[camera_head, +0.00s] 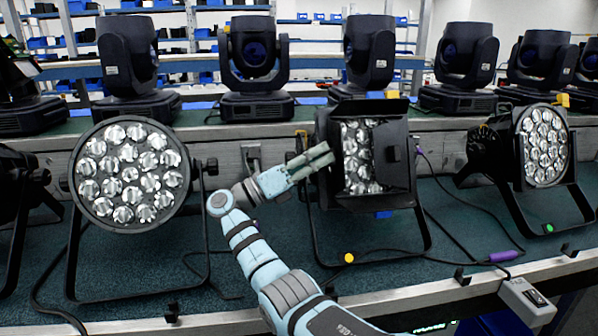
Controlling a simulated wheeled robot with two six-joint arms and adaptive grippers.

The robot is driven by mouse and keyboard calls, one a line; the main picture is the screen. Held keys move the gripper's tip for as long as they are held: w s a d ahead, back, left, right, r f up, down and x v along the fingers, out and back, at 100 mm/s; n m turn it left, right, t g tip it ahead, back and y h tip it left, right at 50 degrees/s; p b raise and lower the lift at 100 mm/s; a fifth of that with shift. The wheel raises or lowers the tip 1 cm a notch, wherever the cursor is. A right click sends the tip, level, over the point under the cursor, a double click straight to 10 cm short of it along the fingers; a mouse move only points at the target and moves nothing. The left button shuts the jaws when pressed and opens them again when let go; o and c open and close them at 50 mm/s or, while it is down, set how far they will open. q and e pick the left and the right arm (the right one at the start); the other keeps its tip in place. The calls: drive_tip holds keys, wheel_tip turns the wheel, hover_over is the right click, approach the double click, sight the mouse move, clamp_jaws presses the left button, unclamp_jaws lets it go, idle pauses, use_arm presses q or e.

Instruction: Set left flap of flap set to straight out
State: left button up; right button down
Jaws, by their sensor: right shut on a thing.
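The flap set (397,160) is on the front of the black par can in the middle, around its lit lens cells. The top flap (370,108) stands out above the lens and the right flap covers part of its right side. The left flap (332,132) shows as a narrow dark strip at the lens's left edge, seen nearly edge-on. My right gripper (327,156) reaches in from the lower left of the can. Its fingers are shut at the left flap and hide part of it. My left gripper is out of view.
A round par can (128,174) stands to the left and another par can (545,146) to the right. Several moving-head lights (254,60) line the ledge behind. Cables and a grey switch box (526,300) lie at the front right.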

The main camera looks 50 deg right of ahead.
idle(0.4)
drive_tip(key=c, duration=1.6)
unclamp_jaws()
drive_tip(key=shift+d, duration=0.1)
drive_tip(key=v, duration=0.7)
drive_tip(key=shift+w+a, duration=0.2)
drive_tip(key=shift+a, duration=0.05)
drive_tip(key=shift+f, duration=0.1)
